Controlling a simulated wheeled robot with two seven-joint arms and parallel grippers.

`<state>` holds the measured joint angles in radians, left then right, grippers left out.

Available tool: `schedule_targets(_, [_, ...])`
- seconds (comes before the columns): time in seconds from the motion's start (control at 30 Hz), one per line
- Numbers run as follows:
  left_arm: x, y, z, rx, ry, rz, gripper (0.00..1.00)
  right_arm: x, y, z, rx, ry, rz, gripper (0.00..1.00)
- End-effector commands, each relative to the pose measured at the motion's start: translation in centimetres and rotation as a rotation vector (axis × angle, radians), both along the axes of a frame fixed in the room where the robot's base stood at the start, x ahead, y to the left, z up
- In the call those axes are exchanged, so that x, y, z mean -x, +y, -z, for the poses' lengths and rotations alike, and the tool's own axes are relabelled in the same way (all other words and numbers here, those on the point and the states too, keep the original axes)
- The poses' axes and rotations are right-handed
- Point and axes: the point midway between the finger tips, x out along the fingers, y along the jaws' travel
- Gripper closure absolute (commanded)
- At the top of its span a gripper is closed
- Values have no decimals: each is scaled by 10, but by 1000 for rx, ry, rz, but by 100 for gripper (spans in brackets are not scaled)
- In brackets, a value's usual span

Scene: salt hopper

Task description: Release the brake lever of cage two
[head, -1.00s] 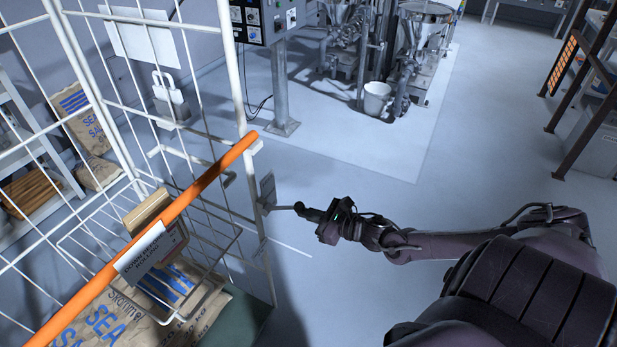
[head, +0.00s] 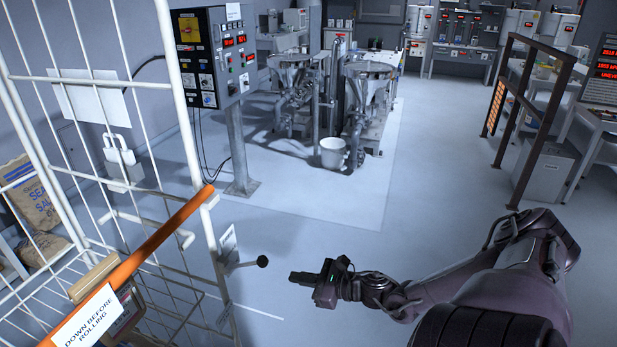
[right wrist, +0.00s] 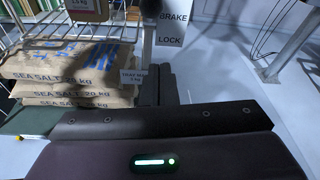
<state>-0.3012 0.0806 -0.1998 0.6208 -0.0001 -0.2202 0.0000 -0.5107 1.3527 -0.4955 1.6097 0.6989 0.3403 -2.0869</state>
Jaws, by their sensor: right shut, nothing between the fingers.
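The cage (head: 190,130) is a white wire roll cage with an orange bar (head: 150,243) at the left of the head view. Its brake lever (head: 262,261) has a black ball knob and sticks out to the right from the corner post, nearly level. A BRAKE LOCK sign (right wrist: 172,27) shows in the right wrist view. My right gripper (head: 291,277) is shut and empty, just right of the knob and apart from it. Its dark fingers (right wrist: 158,86) point ahead in the right wrist view. I see no cage number. My left gripper is not in view.
Sea salt sacks (right wrist: 65,75) lie stacked in the cage. A control panel (head: 215,55) on a post, steel hoppers (head: 368,85) and a white bucket (head: 332,152) stand behind. A dark rack frame (head: 515,110) is at the right. The floor between is clear.

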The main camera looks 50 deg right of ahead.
Motion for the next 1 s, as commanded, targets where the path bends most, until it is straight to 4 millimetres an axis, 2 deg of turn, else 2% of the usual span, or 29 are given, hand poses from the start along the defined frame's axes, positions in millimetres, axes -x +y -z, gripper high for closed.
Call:
schedule_targets(0.1, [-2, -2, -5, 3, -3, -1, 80, 14, -4, -4, 1, 4, 0, 100])
schedule_targets(0.23, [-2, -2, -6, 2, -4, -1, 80, 20, -6, -6, 0, 0, 0, 100])
schedule_targets(0.87, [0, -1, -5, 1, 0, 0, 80, 21, -7, -6, -1, -1, 1, 100])
schedule_targets(1.0, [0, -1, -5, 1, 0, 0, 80, 22, -18, 5, -56, 29, 59, 100])
